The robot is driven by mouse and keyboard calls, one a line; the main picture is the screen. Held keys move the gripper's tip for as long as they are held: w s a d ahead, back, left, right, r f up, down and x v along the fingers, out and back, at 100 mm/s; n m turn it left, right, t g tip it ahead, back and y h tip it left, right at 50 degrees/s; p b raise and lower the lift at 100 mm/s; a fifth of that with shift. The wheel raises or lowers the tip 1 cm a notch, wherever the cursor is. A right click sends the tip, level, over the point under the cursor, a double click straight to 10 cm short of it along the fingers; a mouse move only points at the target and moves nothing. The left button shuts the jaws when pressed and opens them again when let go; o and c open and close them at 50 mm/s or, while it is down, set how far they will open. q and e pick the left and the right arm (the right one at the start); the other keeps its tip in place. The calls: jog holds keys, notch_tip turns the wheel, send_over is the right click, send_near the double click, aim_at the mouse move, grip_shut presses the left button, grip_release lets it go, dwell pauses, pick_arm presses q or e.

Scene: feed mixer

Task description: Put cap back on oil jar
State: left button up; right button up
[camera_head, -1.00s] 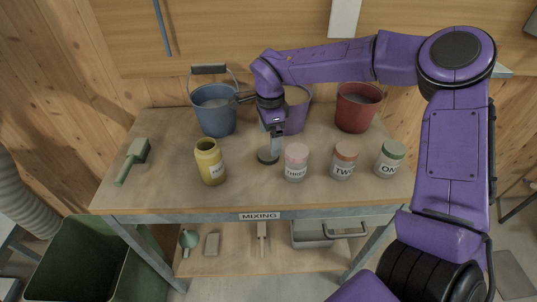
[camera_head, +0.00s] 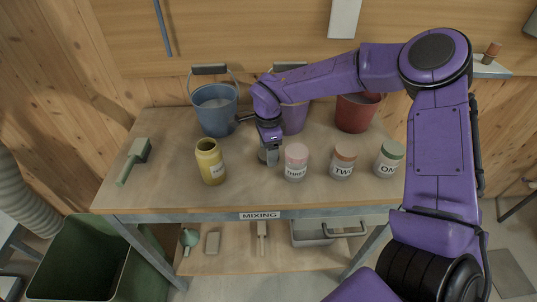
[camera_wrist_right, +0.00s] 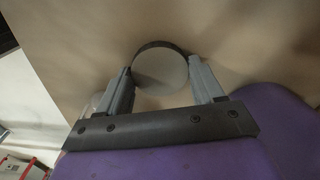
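The oil jar appears to be the yellow jar (camera_head: 211,168), upright and uncapped on the table, left of the middle. A round grey disc with a dark rim, which looks like the cap, lies on the table; the right wrist view shows it (camera_wrist_right: 160,72). My right gripper (camera_head: 268,155) points down over the cap, right of the yellow jar. In the right wrist view its two fingers (camera_wrist_right: 161,75) are apart, one on each side of the cap, very near its edges. I cannot tell whether they press on it. In the head view the gripper hides most of the cap. My left gripper is not in view.
Lidded jars labelled THREE (camera_head: 295,163), TWO (camera_head: 343,163) and ONE (camera_head: 389,160) stand to the right, the first close to my gripper. Blue (camera_head: 215,108), purple (camera_head: 294,117) and red (camera_head: 354,112) buckets stand behind. A green brush (camera_head: 135,160) lies left.

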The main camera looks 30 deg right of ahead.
jog(key=c, duration=0.4)
jog(key=shift+r, duration=0.5)
jog(key=r, duration=0.2)
jog(key=shift+s+a+r, duration=0.2)
jog(key=shift+r, duration=0.2)
pick_arm(q)
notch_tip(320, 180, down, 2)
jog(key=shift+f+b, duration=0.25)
jog(key=shift+b, duration=1)
pick_arm(e)
jog(key=s+a+r, duration=0.6)
jog(key=s+r, duration=0.3)
jog(key=s, duration=0.2)
jog(key=shift+s+a, duration=0.35)
jog(key=shift+s, duration=0.05)
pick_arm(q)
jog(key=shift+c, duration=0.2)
